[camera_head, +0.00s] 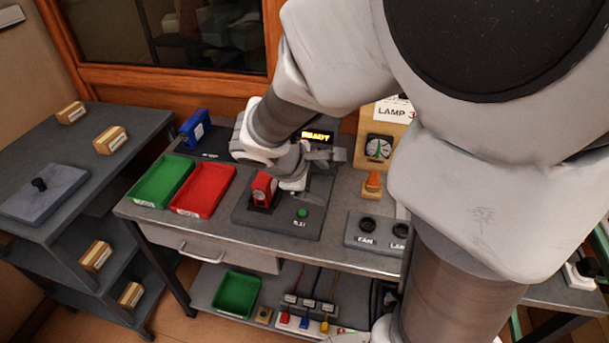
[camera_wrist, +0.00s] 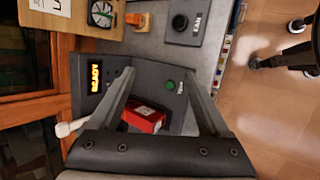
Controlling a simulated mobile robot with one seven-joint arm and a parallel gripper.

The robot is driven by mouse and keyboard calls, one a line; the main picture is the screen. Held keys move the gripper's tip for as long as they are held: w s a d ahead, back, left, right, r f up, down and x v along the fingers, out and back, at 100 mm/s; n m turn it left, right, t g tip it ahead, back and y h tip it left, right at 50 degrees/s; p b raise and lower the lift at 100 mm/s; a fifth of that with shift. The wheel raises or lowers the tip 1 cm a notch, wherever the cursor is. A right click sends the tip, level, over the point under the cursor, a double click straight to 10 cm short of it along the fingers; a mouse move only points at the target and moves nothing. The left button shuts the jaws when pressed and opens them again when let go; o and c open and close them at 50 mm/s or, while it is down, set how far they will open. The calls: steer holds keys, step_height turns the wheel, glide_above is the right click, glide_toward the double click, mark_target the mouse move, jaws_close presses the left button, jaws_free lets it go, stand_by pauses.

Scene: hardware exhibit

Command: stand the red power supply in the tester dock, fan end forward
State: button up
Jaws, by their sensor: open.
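The red power supply (camera_head: 264,188) stands upright at a dark recess on the left part of the grey tester dock (camera_head: 284,222). A pale round fan mark shows on its face toward the front of the bench. In the wrist view the red power supply (camera_wrist: 143,118) lies below and between the fingers, partly cut off by the gripper body. My gripper (camera_wrist: 159,72) is open and empty over the dock, with fingers spread apart; the head view hides most of it behind my arm. The dock display (camera_head: 318,135) reads READY, and a green button (camera_head: 302,212) is at its front.
A green tray (camera_head: 160,181) and a red tray (camera_head: 203,190) lie empty left of the dock. A blue unit (camera_head: 195,129) stands behind them. My arm blocks the right side.

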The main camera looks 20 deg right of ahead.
steer(key=s+a+r+m+t+y, duration=0.1)
steer(key=s+a+r+m+y, duration=0.1)
steer(key=s+r+m, duration=0.3)
steer(key=s+a+r+m+y, duration=0.3)
steer(key=s+r+m+y, duration=0.1)
steer(key=s, duration=0.4)
steer(key=shift+s+a+r+m+t, duration=0.25)
steer(key=shift+s+r+m+t, duration=0.15)
steer(key=shift+r+m, duration=0.5)
steer(key=shift+f, duration=0.15)
steer(key=shift+r+p, duration=0.5)
steer(key=shift+p, duration=0.05)
